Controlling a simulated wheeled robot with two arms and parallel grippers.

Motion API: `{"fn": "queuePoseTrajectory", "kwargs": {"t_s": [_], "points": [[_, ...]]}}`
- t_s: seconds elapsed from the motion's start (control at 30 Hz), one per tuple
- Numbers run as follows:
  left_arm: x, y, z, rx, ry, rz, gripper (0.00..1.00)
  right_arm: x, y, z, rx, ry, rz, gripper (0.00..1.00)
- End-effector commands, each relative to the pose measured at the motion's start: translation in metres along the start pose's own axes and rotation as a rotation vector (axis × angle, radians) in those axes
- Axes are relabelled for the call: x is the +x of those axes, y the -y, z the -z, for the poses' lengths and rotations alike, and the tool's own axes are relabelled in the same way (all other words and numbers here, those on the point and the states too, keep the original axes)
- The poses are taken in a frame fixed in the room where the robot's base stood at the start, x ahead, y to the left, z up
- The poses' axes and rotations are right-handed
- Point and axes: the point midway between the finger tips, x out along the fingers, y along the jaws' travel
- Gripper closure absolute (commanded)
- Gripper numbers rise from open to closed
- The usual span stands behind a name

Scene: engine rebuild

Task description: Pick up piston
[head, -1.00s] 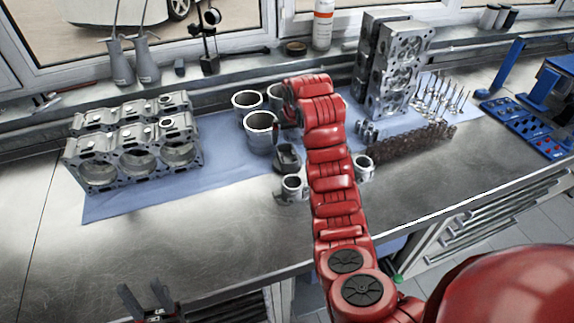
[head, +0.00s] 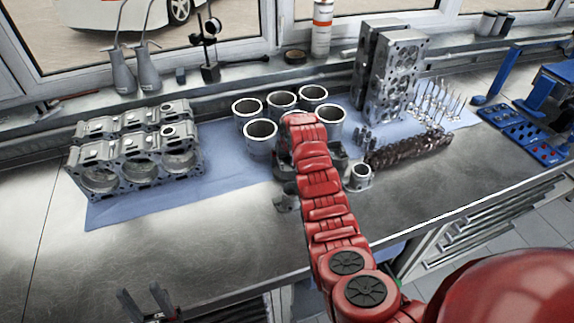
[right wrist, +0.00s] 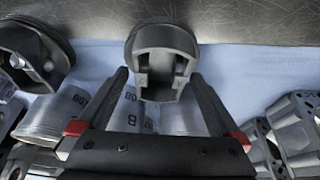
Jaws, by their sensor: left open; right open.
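In the right wrist view, a grey piston (right wrist: 163,48) shows its hollow underside at the top middle. My right gripper (right wrist: 159,76) is open, its two fingertips at either side of the piston's lower part; I cannot tell if they touch it. In the head view my red right arm hides most of this gripper and the piston it faces. Another piston (head: 360,176) stands right of the arm, and a grey part (head: 285,201) is half hidden left of it. My left gripper (head: 150,304) is open and empty at the bottom left, away from the parts.
Several cylinder liners (head: 260,138) stand behind my right gripper. An engine block (head: 135,155) is at left, cylinder heads (head: 393,75) at the back right, a dark shaft (head: 410,150) at right. The bench front (head: 180,240) is clear. A dark-ringed part (right wrist: 35,55) shows in the wrist view.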

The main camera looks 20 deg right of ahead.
Motion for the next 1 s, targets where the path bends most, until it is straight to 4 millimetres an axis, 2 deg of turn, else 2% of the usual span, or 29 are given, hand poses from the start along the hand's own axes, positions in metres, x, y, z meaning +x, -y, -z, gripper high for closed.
{"fn": "queuePoseTrajectory", "kwargs": {"t_s": [0.4, 0.47, 0.9, 0.97, 1.0], "points": [[0.0036, 0.0002, 0.0006, 0.000, 0.000, 0.000, 0.50, 0.0096, 0.0003, -0.0003, -0.002, -0.002, -0.001, 0.00], [0.0037, 0.0002, 0.0007, 0.000, 0.000, 0.000, 0.50, 0.0095, 0.0003, -0.0002, -0.002, -0.002, -0.001, 0.09], [0.0037, 0.0002, 0.0007, 0.000, 0.000, 0.000, 0.50, 0.0096, 0.0003, -0.0004, -0.002, -0.002, -0.001, 0.88], [0.0037, 0.0002, 0.0007, 0.000, 0.000, 0.000, 0.50, 0.0096, 0.0004, -0.0004, -0.002, -0.001, -0.001, 0.99], [0.0037, 0.0002, 0.0006, 0.000, 0.000, 0.000, 0.50, 0.0097, 0.0004, -0.0005, -0.002, -0.001, -0.001, 1.00]]}}
